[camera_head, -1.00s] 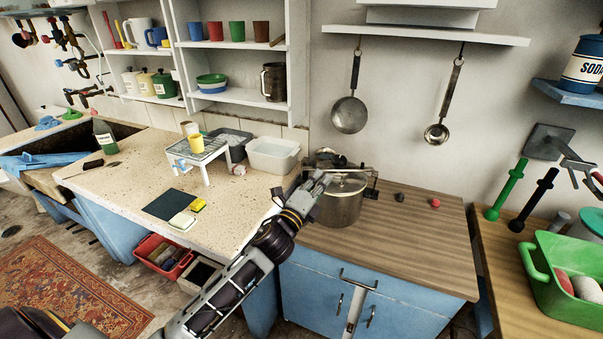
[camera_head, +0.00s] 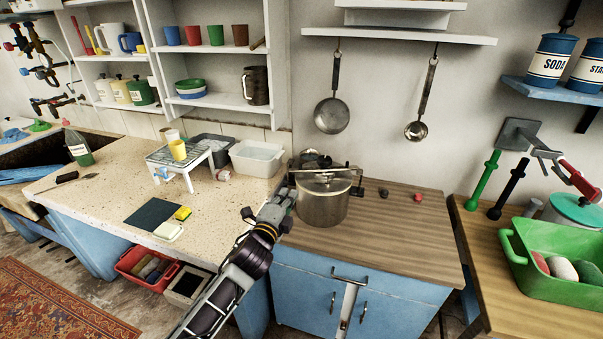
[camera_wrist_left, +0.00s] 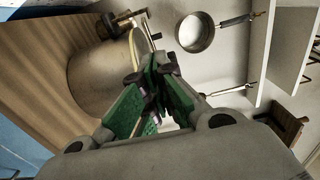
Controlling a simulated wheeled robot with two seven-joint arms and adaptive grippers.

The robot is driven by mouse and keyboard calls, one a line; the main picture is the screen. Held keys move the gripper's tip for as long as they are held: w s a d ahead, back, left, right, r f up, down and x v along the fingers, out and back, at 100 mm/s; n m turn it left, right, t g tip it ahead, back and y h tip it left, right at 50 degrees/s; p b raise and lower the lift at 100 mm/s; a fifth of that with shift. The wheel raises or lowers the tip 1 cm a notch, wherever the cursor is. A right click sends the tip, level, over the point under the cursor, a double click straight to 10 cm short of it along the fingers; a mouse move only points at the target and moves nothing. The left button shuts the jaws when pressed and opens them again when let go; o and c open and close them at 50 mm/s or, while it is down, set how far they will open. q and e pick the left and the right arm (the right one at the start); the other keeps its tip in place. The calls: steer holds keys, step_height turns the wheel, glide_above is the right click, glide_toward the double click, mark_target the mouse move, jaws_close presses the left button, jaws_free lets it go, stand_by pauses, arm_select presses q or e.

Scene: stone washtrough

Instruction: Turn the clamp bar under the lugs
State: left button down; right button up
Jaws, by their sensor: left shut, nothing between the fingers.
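A steel pot (camera_head: 323,206) with a lid stands on the wooden counter. The clamp bar (camera_head: 330,168) lies across above the lid, and a dark lug (camera_head: 357,190) shows on the pot's right side. My left gripper (camera_head: 284,199) is shut and empty, just left of the pot and below the bar's left end. In the left wrist view the closed green-padded fingers (camera_wrist_left: 157,75) point towards the pot (camera_wrist_left: 92,78), and a bracket with the bar's end (camera_wrist_left: 127,20) shows beyond them. I cannot tell whether the fingers touch the pot. My right gripper is out of view.
Dark small items (camera_head: 312,158) sit behind the pot. A dark knob (camera_head: 384,193) and a red one (camera_head: 418,197) lie to its right on otherwise clear wood (camera_head: 390,235). A white basin (camera_head: 257,157) stands on the stone counter at left.

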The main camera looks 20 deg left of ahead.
mark_target(302, 182)
arm_select(q)
steer(key=shift+w+d+p, duration=0.15)
steer(key=shift+w, duration=3.1)
steer(key=shift+w+d+p, duration=0.1)
steer(key=shift+w+p, duration=0.05)
steer(key=shift+w, duration=3.3)
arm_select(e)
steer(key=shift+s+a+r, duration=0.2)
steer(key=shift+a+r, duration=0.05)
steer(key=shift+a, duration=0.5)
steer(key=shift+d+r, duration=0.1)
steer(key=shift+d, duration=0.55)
